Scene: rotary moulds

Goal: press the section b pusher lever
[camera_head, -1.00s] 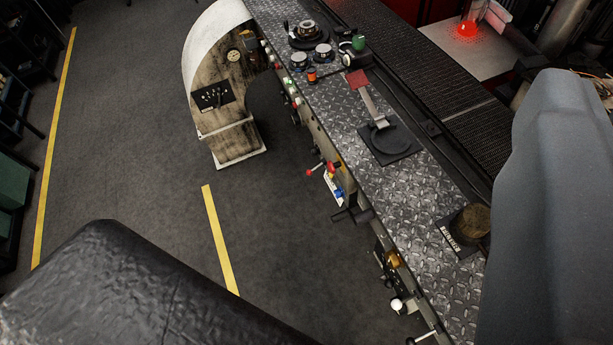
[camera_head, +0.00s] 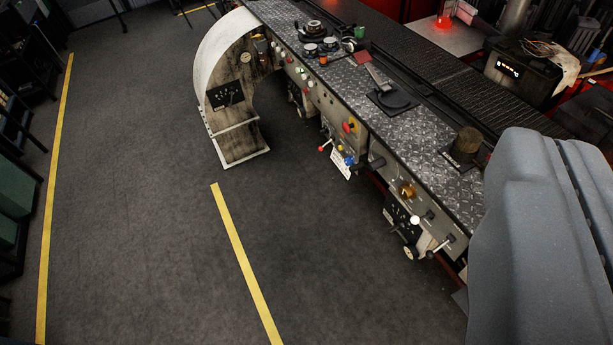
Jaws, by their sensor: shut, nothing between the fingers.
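A long machine bench (camera_head: 372,150) with a chequered-plate top runs from the upper middle to the lower right. On its front side are a lever with a red ball (camera_head: 322,148), a small blue knob (camera_head: 349,161) beside a white label, a white ball knob (camera_head: 415,220), and a lever with a dark end (camera_head: 432,254) farther right. I cannot tell which of these is the section b pusher lever; no lettering is readable. My gripper is not in view, so its distance to the levers does not show. A large grey part of my arm covers the right end of the bench.
A curved white panel stand (camera_head: 232,85) stands at the bench's left end. The dark floor (camera_head: 160,220) in front is clear, with yellow lines (camera_head: 240,255). A dark conveyor (camera_head: 440,75) and a box with a lit display (camera_head: 515,75) stand behind.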

